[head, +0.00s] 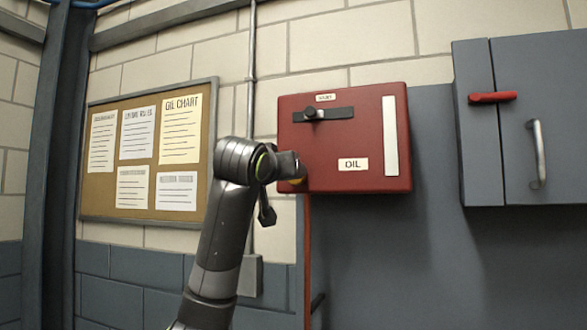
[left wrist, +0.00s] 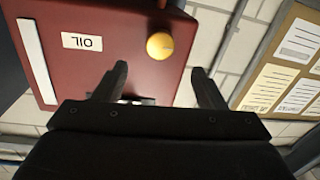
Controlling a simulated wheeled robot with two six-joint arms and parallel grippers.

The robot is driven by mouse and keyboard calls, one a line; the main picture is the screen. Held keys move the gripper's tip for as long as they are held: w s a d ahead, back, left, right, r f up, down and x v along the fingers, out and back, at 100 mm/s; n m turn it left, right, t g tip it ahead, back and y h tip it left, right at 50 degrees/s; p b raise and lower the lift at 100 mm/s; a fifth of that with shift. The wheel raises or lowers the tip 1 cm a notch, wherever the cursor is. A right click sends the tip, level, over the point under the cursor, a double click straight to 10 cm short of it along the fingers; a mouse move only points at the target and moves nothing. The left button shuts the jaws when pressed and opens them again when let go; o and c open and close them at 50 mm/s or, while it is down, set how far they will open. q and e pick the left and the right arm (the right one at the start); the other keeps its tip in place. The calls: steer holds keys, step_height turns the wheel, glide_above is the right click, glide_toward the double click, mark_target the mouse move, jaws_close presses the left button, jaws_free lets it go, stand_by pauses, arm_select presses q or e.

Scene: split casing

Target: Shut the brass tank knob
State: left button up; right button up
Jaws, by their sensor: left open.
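The brass knob (left wrist: 160,46) is a round yellow ball at the lower left of the red oil tank (head: 345,140). In the head view only a sliver of the knob (head: 297,181) shows, mostly hidden by my left wrist. My left gripper (left wrist: 160,68) is open. In the left wrist view the knob lies just beyond the fingertips, in line with the space between them, and nothing is held. The tank (left wrist: 100,30) appears upside down there, with its OIL label. My right gripper is in neither view.
A black lever on a dark plate (head: 340,113) sits at the tank's top. A red pipe (head: 307,250) runs down below it. A grey cabinet (head: 555,80) with a red latch (head: 492,97) stands at right. A notice board (head: 103,205) hangs at left.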

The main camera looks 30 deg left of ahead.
arm_select(q)
steer(key=p+x, duration=0.3)
steer(key=x, duration=0.6)
steer(key=shift+w, duration=0.1)
steer(key=shift+c, duration=0.4)
steer(key=c, duration=0.9)
